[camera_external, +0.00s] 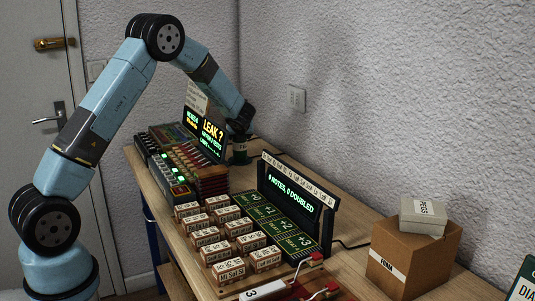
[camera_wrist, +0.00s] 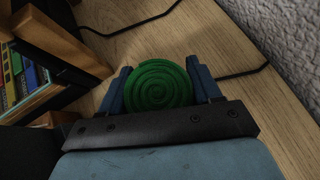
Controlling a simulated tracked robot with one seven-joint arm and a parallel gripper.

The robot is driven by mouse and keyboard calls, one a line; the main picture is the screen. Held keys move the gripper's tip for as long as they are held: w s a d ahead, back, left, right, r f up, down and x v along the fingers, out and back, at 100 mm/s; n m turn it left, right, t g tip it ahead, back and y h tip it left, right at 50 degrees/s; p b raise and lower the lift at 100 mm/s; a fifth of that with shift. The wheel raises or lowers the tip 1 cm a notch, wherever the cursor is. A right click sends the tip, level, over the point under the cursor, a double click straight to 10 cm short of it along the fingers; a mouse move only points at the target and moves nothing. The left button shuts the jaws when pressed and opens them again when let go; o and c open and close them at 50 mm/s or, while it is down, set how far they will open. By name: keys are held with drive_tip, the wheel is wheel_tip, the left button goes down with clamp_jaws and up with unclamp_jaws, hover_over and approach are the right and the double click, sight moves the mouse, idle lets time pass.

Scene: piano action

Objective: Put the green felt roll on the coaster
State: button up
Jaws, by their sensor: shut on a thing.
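The green felt roll (camera_wrist: 160,86) shows its spiral end in the wrist view, between the two blue fingers of my gripper (camera_wrist: 161,79). My gripper is shut on it. In the outside view my gripper (camera_external: 240,146) is at the far end of the bench, just right of the lit "LEAK?" screen, with the roll small and hard to make out. I cannot make out a coaster in either view, nor whether the roll touches the bench top.
Wooden bench (camera_external: 353,260) runs along the wall. The "LEAK?" screen (camera_external: 206,133) stands beside my gripper. Several labelled blocks (camera_external: 222,231) and a "0 NOTES" display (camera_external: 290,194) are nearer. A carton (camera_external: 415,255) bears a "PEGS" box (camera_external: 423,213). Black cables (camera_wrist: 130,24) lie near the roll.

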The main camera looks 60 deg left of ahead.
drive_tip(key=shift+f, duration=0.1)
drive_tip(key=o, duration=1.1)
drive_tip(key=shift+c, duration=0.2)
drive_tip(key=v, duration=1.2)
drive_tip(key=shift+r, duration=0.2)
